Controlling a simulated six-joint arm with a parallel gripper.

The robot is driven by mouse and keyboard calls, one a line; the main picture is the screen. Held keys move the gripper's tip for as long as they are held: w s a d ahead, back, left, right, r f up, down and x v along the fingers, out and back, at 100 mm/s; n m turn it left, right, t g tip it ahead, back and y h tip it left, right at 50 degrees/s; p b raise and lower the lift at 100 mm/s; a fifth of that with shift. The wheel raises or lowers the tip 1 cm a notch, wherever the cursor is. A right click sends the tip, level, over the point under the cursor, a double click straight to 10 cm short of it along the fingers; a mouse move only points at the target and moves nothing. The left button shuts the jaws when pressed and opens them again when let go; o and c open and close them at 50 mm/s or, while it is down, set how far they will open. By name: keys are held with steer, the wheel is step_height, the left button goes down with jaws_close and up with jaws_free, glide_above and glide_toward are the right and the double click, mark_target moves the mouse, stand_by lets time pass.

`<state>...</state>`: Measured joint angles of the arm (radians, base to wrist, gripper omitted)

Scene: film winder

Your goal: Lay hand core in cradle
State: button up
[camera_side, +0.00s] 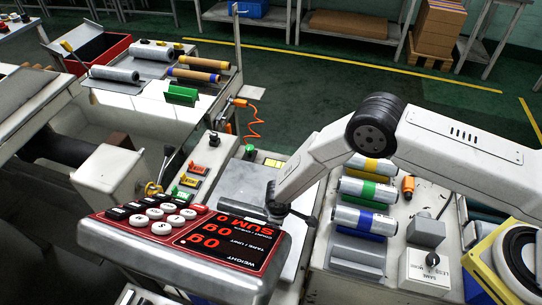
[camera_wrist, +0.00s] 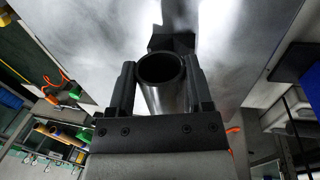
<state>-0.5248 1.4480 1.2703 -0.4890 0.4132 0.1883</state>
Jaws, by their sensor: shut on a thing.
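My gripper (camera_wrist: 160,72) is shut on a dark hollow core (camera_wrist: 161,98), whose open round end faces the wrist camera between the two fingers. A shiny metal plate (camera_wrist: 235,35) fills the view beyond it. A dark block (camera_wrist: 172,42) shows just past the core; I cannot tell whether it is the cradle or whether the core touches it. A green stand (camera_side: 181,94) sits on the far bench.
The red display unit stands close in front of my wrist. Rolls with yellow, green and blue bands (camera_side: 370,192) lie to the right, beside a grey block (camera_side: 426,232). More rolls (camera_side: 200,70) and a red box (camera_side: 98,50) are on the far left bench.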

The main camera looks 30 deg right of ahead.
steer(key=shift+f, duration=1.85)
steer(key=o, duration=1.3)
steer(key=shift+r, duration=0.15)
steer(key=shift+s+a+r, duration=0.15)
steer(key=shift+s+r, duration=0.05)
steer(key=shift+r, duration=1.05)
steer(key=shift+s+a+r, duration=0.15)
steer(key=shift+a+r, duration=0.05)
steer(key=shift+r, duration=1)
steer(key=shift+s+a+r, duration=0.15)
steer(key=shift+s+r, duration=0.05)
steer(key=shift+r, duration=1.05)
steer(key=shift+r, duration=0.1)
